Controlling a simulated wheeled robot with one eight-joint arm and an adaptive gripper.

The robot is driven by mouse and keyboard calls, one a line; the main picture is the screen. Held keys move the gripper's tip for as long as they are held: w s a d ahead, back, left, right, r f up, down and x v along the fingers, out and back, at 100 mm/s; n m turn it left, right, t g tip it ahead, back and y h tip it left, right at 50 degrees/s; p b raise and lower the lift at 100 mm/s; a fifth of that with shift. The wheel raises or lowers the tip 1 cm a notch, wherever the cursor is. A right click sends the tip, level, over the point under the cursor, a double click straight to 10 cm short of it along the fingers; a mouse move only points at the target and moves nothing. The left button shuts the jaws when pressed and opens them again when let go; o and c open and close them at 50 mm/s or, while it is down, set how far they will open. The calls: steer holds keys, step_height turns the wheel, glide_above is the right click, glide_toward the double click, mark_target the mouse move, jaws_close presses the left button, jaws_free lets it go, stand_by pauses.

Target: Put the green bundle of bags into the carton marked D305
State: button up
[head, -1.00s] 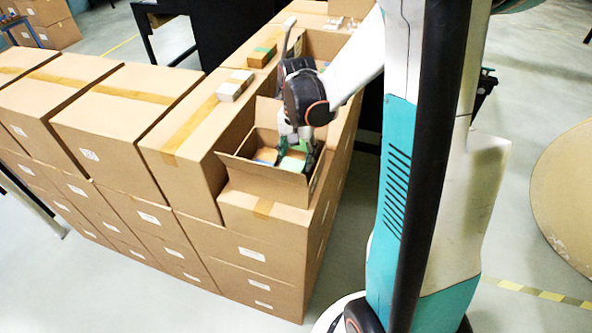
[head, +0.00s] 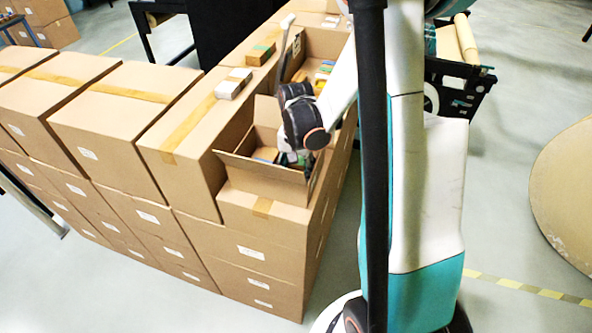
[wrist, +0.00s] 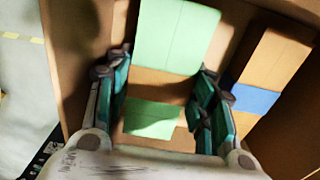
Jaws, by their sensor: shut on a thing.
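The green bundle of bags (wrist: 177,38) shows in the wrist view as pale green paper with a brown band across it. My gripper (wrist: 163,108) has one finger at each side of the bundle and is shut on it. In the head view my gripper (head: 292,157) reaches down into an open carton (head: 262,180) at the near end of the stack, its walls partly hiding the fingers and bundle. A brown bundle with a blue band (wrist: 255,100) lies to the right of the gripper in the wrist view. I cannot read D305 on any carton.
Another open carton (head: 335,42) behind holds several coloured items. Closed taped cartons (head: 120,90) stand to the left. A dark cart (head: 460,85) stands at the right.

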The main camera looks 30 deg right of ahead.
steer(key=o, duration=0.9)
step_height(320, 180, up, 12)
steer(key=shift+r+p, duration=0.15)
steer(key=shift+p, duration=0.2)
steer(key=shift+s, duration=0.1)
